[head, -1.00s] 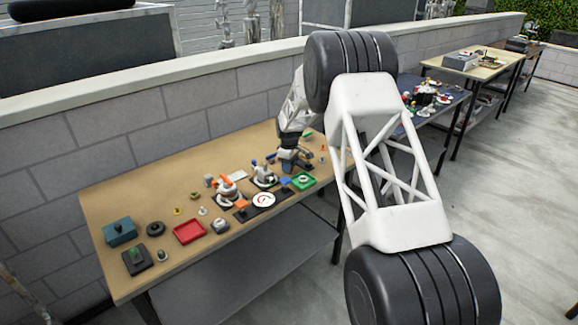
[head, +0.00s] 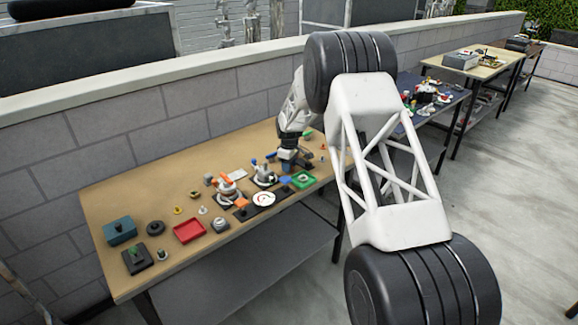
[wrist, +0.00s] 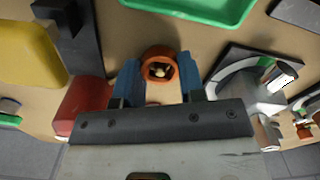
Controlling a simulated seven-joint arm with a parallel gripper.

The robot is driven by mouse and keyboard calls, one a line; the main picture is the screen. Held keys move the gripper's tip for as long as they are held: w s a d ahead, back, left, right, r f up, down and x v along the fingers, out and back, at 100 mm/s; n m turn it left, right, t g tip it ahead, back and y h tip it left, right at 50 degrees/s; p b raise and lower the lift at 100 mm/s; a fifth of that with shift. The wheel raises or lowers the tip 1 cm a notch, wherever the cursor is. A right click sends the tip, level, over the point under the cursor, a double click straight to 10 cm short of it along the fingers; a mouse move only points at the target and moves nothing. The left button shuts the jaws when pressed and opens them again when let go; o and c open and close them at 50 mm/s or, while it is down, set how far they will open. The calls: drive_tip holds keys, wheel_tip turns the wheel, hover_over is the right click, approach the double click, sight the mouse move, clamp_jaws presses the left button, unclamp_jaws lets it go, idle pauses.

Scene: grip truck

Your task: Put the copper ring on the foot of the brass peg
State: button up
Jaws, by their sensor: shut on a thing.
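In the wrist view my gripper (wrist: 159,80) has its two blue fingers shut on the copper ring (wrist: 158,49), one finger on each side. The ring faces the camera, so its hole shows. A small brass-coloured tip (wrist: 159,71), probably the brass peg, shows inside the dark hole. I cannot tell whether the ring is around the peg or only above it. The peg's foot is hidden. In the head view my gripper (head: 288,164) is low over the right part of the tan table, behind the green tray (head: 303,180); ring and peg are too small to make out there.
In the wrist view a red block (wrist: 82,108) is close left of my gripper, and a black post piece (wrist: 66,28) stands beyond it. A white round fixture (wrist: 240,75) is close on the right. In the head view a white dial (head: 263,199) and red tray (head: 189,231) lie leftward.

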drive_tip(key=shift+f, duration=0.15)
drive_tip(key=o, duration=1.3)
drive_tip(key=shift+r, duration=3.75)
